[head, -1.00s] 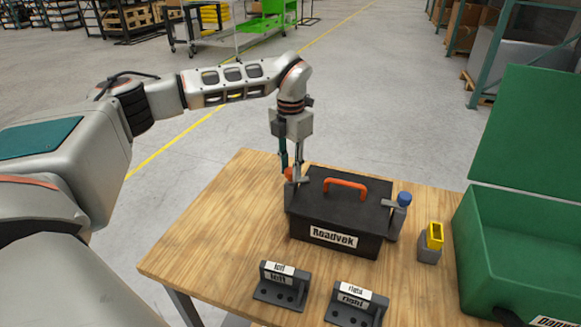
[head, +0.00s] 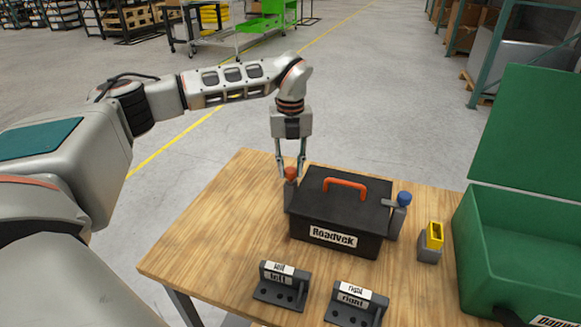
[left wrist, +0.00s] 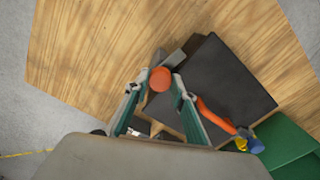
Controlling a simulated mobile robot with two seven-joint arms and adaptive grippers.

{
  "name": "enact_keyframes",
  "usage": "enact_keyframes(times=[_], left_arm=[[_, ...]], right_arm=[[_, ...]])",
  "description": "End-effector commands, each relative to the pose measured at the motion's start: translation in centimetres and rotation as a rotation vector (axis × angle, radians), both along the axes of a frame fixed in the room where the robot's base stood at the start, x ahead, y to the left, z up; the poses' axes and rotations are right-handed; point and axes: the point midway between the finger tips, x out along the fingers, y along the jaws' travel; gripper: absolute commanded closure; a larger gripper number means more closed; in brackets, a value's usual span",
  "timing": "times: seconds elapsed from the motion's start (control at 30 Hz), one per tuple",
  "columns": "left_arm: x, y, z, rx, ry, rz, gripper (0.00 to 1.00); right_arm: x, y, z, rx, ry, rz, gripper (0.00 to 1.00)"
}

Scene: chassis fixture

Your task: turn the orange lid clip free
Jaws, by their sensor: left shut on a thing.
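The black box (head: 335,218) marked "Roadvek" stands on the table, its lid shut, with an orange handle (head: 345,188) on top. The orange lid clip (head: 291,173) sits on a grey post at the box's left side. In the left wrist view, its round orange knob (left wrist: 160,79) lies between my fingertips. My left gripper (head: 291,170) points down from above and is shut on this knob. In the head view no clip arm shows over the lid there. A blue clip (head: 403,198) sits at the box's right side, its grey arm reaching onto the lid. My right gripper is out of view.
Two grey holders marked left (head: 281,286) and right (head: 357,303) stand in front of the box. A grey block with a yellow top (head: 430,242) stands to its right. An open green case (head: 467,250) fills the table's right. The table's left (head: 215,235) is bare.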

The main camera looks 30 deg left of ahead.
Motion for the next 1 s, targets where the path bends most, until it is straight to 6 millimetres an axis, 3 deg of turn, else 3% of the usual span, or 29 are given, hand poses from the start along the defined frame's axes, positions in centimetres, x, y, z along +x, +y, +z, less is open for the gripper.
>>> enact_keyframes(times=[0.33,0.87,0.9,0.97,1.0], left_arm=[[0.02,-0.01,0.04,-0.001,-0.001,0.137,0.97],[0.04,0.00,0.05,-0.001,-0.001,0.160,0.97],[0.03,-0.01,0.05,-0.001,-0.001,0.160,0.71],[0.04,0.00,0.05,-0.001,-0.001,0.160,0.59],[0.03,0.00,0.04,-0.001,-0.001,0.160,0.59]], right_arm=[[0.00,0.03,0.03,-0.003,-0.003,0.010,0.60],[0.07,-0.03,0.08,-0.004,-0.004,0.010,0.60],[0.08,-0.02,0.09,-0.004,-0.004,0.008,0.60],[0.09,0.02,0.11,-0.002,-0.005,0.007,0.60],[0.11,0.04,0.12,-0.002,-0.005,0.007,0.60]])
